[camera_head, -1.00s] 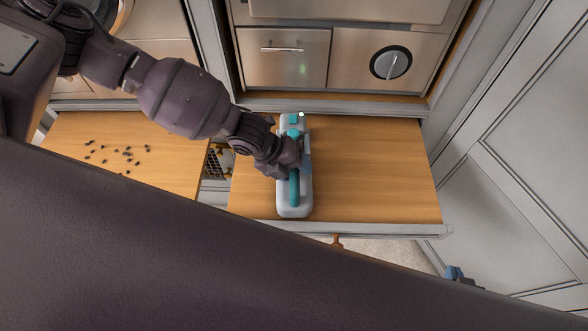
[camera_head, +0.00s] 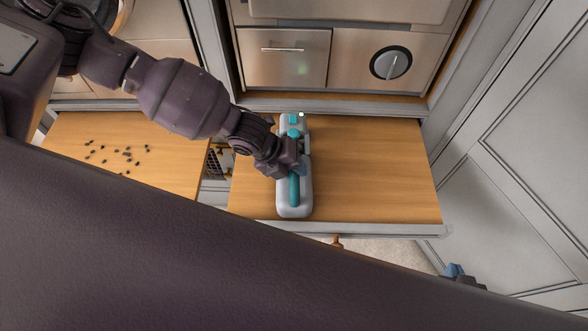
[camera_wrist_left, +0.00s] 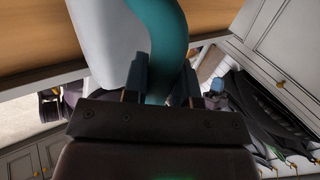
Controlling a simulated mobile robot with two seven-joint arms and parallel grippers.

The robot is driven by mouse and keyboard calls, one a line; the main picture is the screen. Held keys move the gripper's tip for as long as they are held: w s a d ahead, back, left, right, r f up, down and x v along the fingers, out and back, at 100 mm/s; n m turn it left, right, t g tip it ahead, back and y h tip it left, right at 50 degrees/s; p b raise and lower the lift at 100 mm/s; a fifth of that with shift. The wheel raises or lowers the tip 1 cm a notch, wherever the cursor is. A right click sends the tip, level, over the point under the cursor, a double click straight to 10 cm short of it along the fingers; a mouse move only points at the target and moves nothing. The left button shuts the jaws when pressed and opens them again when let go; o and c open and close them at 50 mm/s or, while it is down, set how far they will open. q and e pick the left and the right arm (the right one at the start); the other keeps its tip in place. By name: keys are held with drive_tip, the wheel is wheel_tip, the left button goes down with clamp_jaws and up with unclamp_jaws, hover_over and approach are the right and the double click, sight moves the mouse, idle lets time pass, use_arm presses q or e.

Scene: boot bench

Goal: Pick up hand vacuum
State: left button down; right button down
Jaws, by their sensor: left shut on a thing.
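The hand vacuum (camera_head: 295,206) is pale grey with a teal handle and lies lengthwise on the wooden pull-out board. Its pale body and teal handle (camera_wrist_left: 165,35) fill the upper middle of the left wrist view. My left gripper (camera_head: 298,168) is over the middle of the vacuum, shut on the teal handle. In the left wrist view its fingers (camera_wrist_left: 163,88) stand on both sides of the handle. Part of the handle is hidden by the gripper. A small blue-tipped part at the lower right of the head view looks like my right gripper (camera_head: 455,271); its jaws are unclear.
The wooden pull-out board (camera_head: 375,175) is clear right of the vacuum. A second wooden surface (camera_head: 75,150) at left carries several small dark bits (camera_head: 125,152). A cabinet with a round dial (camera_head: 391,63) stands behind. A grey panelled door (camera_head: 520,160) bounds the right.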

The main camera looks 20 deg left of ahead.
drive_tip(key=shift+s+f, duration=0.15)
drive_tip(key=shift+s, duration=0.05)
drive_tip(key=shift+w+a+r, duration=0.1)
drive_tip(key=shift+w+r, duration=0.1)
drive_tip(key=shift+w, duration=0.3)
idle(0.3)
use_arm(q)
drive_tip(key=shift+w+r, duration=0.1)
drive_tip(key=shift+r, duration=0.45)
wheel_tip(320, 180, up, 19)
drive_tip(key=p, duration=0.2)
use_arm(e)
drive_tip(key=shift+s+r, duration=0.4)
drive_tip(key=shift+r, duration=0.3)
drive_tip(key=shift+s+f, duration=0.15)
